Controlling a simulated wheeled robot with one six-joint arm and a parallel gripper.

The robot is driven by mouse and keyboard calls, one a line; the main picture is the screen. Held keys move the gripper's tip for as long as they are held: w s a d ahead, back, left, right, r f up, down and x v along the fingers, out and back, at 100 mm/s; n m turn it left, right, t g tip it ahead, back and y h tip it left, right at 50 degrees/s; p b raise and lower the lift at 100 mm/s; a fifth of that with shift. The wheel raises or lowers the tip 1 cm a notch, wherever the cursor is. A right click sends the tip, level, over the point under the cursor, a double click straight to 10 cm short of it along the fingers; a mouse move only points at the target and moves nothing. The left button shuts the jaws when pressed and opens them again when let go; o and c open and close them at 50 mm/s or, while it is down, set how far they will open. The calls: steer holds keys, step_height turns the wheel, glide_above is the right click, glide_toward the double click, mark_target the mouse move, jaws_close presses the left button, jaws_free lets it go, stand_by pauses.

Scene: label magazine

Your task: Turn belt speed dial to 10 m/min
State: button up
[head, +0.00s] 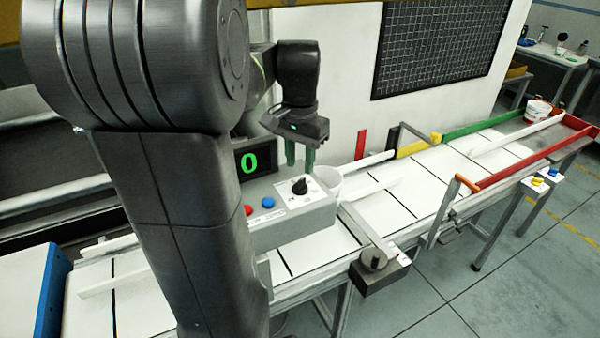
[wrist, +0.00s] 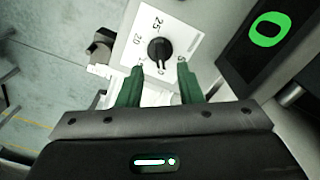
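The belt speed dial is a black knob (head: 300,187) on a white scale plate on top of a grey control box (head: 315,215). In the wrist view the knob (wrist: 158,50) sits a little beyond my fingertips, roughly centred between them. Scale figures 25, 20 and 5 show around it, and its pointer end is toward the 0 side. The display (head: 249,163) reads a green 0, also in the wrist view (wrist: 268,28). My gripper (head: 300,164) is open with green fingers, above and behind the dial. It appears empty in the wrist view (wrist: 160,67).
A red button (head: 249,210) and a blue button (head: 268,203) are on the same box. A white cup-like part (head: 328,180) stands close behind the dial. A dark block with a round knob (head: 374,260) is at the conveyor's (head: 410,195) front edge.

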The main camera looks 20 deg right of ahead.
mark_target(300, 181)
steer(key=shift+r, duration=1.45)
step_height(300, 181, down, 8)
steer(key=shift+r+p, duration=0.15)
steer(key=shift+p, duration=0.15)
steer(key=shift+m, duration=0.4)
